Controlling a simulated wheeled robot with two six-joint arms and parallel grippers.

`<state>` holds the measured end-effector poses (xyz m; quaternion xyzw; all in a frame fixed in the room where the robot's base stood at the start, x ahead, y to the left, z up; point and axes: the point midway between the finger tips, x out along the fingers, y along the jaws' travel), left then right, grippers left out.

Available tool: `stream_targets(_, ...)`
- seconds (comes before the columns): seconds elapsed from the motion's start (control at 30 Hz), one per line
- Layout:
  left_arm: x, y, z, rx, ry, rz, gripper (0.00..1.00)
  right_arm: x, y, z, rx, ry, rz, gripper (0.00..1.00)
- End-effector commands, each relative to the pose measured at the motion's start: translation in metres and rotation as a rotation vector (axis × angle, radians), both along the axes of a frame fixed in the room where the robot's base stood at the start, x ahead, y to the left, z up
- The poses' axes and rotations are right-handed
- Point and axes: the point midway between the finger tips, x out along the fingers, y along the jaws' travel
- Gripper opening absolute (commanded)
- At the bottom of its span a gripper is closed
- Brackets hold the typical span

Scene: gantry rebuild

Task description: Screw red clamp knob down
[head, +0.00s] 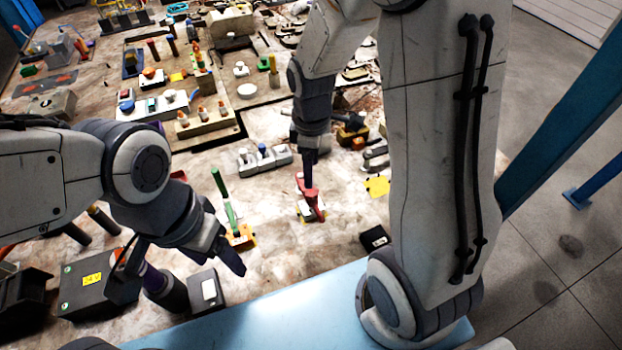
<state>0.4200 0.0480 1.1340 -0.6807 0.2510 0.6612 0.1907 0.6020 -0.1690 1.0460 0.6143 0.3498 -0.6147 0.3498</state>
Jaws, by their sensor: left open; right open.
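A red clamp part (311,203) stands on a small light base with yellow edges near the middle of the worn table. Its knob is small and partly covered by my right gripper (310,163), which points straight down onto its top. Whether the fingers touch the red part cannot be made out. My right gripper is open. My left gripper (238,264) is at the front left, open and empty, tilted down near a green lever (225,200) on an orange base (241,237).
A grey block with several pegs (264,159) lies behind the red clamp. A yellow plate (377,186) and a black box (374,238) lie to its right. Black boxes (92,290) fill the front left. Parts crowd the table's back; bare table lies in front of the clamp.

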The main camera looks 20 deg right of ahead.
Motion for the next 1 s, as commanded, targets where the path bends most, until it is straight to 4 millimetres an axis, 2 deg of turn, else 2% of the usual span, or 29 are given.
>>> stream_targets(0.03, 0.0, 0.0, 0.001, 0.0, 0.0, 0.0, 0.7, -0.002, 0.0, -0.011, 0.0, 0.008, -0.001, 0.7)
stream_targets(0.2, 0.0, 0.0, 0.004, 0.0, 0.0, 0.0, 0.7, -0.002, -0.001, -0.042, 0.0, 0.007, -0.002, 0.7)
stream_targets(0.33, 0.0, 0.0, 0.005, 0.0, 0.0, 0.0, 0.7, -0.001, -0.001, -0.059, 0.0, 0.004, -0.003, 0.7)
stream_targets(0.5, 0.0, 0.0, 0.006, 0.0, 0.0, 0.0, 0.7, -0.001, -0.001, -0.069, 0.0, 0.0, -0.005, 0.7)
stream_targets(0.77, 0.0, 0.0, 0.005, 0.0, 0.0, 0.0, 0.7, -0.001, -0.001, -0.07, 0.0, -0.001, -0.005, 0.7)
stream_targets(0.87, 0.0, 0.0, 0.005, 0.0, 0.0, 0.0, 0.7, -0.001, -0.001, -0.07, 0.0, -0.001, -0.005, 0.36)
stream_targets(0.93, 0.0, 0.0, 0.005, 0.0, 0.0, 0.0, 0.7, -0.001, -0.001, -0.07, 0.001, -0.001, -0.005, 0.09)
stream_targets(0.97, 0.0, 0.0, 0.005, 0.0, 0.0, 0.0, 0.7, -0.001, -0.001, -0.07, 0.001, -0.001, -0.005, 0.0)
stream_targets(1.0, 0.0, 0.0, 0.005, -0.001, -0.001, 0.0, 0.7, -0.001, -0.001, -0.07, 0.001, -0.001, -0.005, 0.0)
